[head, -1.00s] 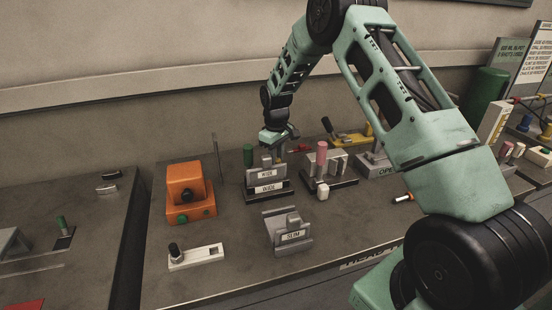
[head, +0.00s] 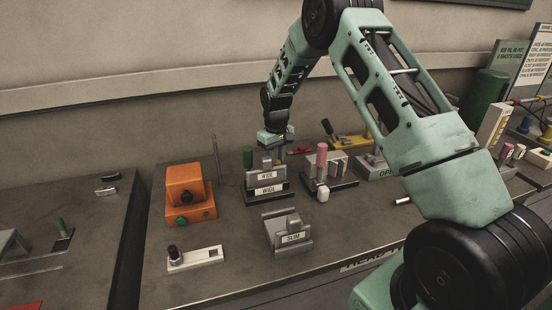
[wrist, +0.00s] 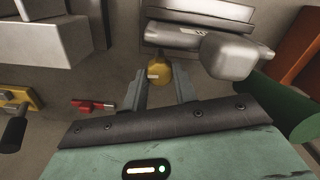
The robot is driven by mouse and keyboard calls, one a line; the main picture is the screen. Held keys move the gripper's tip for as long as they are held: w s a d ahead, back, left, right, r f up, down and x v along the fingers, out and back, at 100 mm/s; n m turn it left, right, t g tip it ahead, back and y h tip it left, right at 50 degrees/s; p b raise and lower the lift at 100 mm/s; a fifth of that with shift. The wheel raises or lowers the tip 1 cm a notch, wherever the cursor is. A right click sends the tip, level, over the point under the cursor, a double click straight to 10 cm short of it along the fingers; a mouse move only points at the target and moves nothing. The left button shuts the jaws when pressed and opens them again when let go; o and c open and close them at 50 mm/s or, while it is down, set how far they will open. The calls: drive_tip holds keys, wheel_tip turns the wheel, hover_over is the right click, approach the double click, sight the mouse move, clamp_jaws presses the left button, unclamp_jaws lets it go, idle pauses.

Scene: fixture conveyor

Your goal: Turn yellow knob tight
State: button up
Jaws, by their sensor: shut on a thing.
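The yellow knob (wrist: 160,70) shows in the wrist view as a small round piece with a pale mark on its left side. It sits between the fingertips of my gripper (wrist: 160,88), which is shut on it. In the head view my gripper (head: 275,141) points down behind the grey fixture labelled WIDE (head: 267,177). There the knob is hidden, and I cannot tell how tight it is.
A green cylinder (head: 248,157) stands left of my gripper, and a pink-topped post (head: 321,155) stands right. An orange box (head: 186,188), a SLIM fixture (head: 286,232) and a white slotted plate (head: 196,258) are nearer.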

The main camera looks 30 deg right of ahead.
sight(276, 161)
drive_tip(key=o, duration=0.7)
drive_tip(key=shift+r, duration=0.1)
wheel_tip(276, 161, up, 17)
drive_tip(key=b, duration=0.2)
drive_tip(key=shift+r+b, duration=0.2)
drive_tip(key=shift+b, duration=0.2)
